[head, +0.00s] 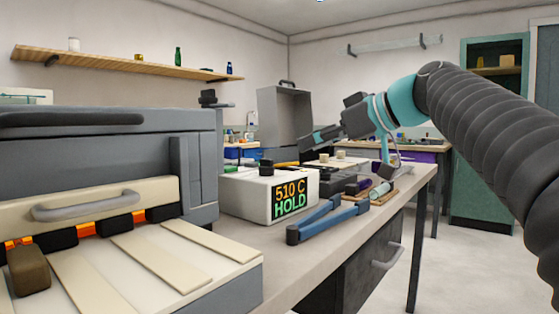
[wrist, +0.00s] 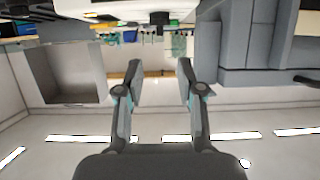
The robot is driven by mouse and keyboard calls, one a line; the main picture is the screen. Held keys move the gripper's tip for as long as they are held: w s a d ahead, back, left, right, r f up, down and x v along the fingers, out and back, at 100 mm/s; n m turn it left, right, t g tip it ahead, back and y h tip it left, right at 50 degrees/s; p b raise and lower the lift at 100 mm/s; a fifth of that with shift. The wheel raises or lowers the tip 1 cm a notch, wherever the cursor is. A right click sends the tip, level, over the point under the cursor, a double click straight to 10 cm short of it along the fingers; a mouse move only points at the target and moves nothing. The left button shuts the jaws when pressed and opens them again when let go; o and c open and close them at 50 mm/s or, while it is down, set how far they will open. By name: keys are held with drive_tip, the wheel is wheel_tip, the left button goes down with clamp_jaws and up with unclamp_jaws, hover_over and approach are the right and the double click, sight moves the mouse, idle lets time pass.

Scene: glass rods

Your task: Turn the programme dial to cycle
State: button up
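The programme dial (head: 266,167) is a small black knob on top of a white control box (head: 248,200). The box's front display reads "510 C HOLD" in orange and green. My gripper (head: 308,140) is above and to the right of the dial in the head view, apart from it. The wrist view appears upside down. There my gripper (wrist: 160,80) is open, with nothing between its two fingers. The white box (wrist: 125,8) is at the top edge, with a dark knob (wrist: 159,18) that looks like the dial beyond the fingertips.
A large grey furnace (head: 100,150) with glowing orange openings stands left of the box. A grey open case (head: 285,115) stands behind. A wooden tray (head: 383,195) with rods is to the right.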

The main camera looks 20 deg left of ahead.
sight(272, 161)
drive_tip(key=x, duration=1)
drive_tip(key=shift+w, duration=0.1)
drive_tip(key=shift+c, duration=0.2)
clamp_jaws()
